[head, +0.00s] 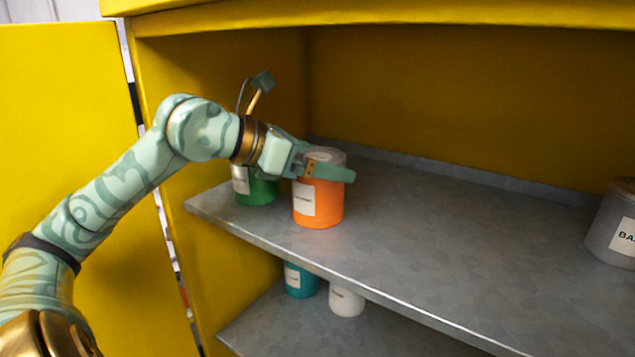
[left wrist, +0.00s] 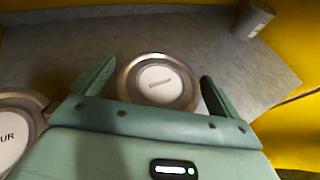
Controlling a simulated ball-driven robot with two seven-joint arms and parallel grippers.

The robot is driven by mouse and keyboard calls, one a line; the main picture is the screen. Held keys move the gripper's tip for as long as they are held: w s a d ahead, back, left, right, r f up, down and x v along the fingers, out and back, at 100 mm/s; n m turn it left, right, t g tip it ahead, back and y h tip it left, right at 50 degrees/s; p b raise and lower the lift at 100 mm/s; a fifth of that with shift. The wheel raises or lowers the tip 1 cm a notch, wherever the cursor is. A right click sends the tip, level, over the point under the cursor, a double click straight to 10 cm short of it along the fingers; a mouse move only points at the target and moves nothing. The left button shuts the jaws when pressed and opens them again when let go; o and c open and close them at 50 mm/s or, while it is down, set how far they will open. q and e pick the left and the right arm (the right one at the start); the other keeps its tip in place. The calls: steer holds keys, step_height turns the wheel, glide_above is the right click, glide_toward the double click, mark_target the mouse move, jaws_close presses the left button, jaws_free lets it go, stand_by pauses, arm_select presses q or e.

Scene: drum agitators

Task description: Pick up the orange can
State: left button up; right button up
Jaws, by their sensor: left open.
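The orange can (head: 318,208) stands upright on the upper grey shelf (head: 420,250) of a yellow cabinet, with a white label on its front. My left gripper (head: 335,170) is at the can's top, one finger crossing in front of its upper part. In the left wrist view the can's round lid (left wrist: 158,80) lies between the two open fingers, with a gap on both sides. I cannot tell whether either finger touches it. My right gripper is in neither view.
A green can (head: 258,190) stands just left of the orange one. A grey can (head: 612,225) stands at the right of the shelf. A teal can (head: 300,281) and a white can (head: 346,301) are on the lower shelf. The upper shelf's middle is clear.

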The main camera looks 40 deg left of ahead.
arm_select(q)
steer(key=c, duration=1.4)
steer(key=shift+o, duration=0.2)
steer(key=shift+r, duration=0.1)
